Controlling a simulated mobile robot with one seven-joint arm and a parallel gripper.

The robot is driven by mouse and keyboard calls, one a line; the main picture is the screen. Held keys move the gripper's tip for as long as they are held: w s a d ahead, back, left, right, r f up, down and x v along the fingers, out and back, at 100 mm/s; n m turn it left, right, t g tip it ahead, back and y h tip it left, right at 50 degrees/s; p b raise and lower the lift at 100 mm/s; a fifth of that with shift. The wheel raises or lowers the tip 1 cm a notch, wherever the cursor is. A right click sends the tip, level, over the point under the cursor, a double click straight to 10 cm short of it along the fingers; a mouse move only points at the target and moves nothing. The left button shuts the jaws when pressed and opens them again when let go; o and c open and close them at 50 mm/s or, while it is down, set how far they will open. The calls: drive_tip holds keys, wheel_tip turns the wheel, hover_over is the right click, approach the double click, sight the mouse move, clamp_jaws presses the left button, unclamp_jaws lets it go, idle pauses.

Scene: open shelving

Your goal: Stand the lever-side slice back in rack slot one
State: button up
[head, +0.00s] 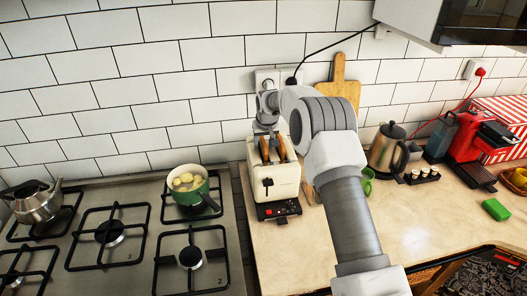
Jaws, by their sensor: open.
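A cream toaster (285,184) stands on the counter just right of the stove, its dark lever on the front face. Two browned bread slices stick up from its top, a left slice (264,149) and a right slice (282,150). I cannot tell which one is the lever-side slice. My gripper (271,136) is open and points down right over the slices; it looks small and partly overlaps them, and I cannot tell if it touches one. No toast rack can be made out; my arm hides part of the counter right of the toaster.
A green pot (188,192) of food sits on the stove (137,237), with a steel kettle (37,202) at left. A wooden board (340,94) leans on the tiled wall. Right of my arm are a green mug (367,186), a steel kettle (388,150) and a red coffee machine (467,150).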

drive_tip(key=shift+f, duration=0.25)
idle(0.4)
clamp_jaws()
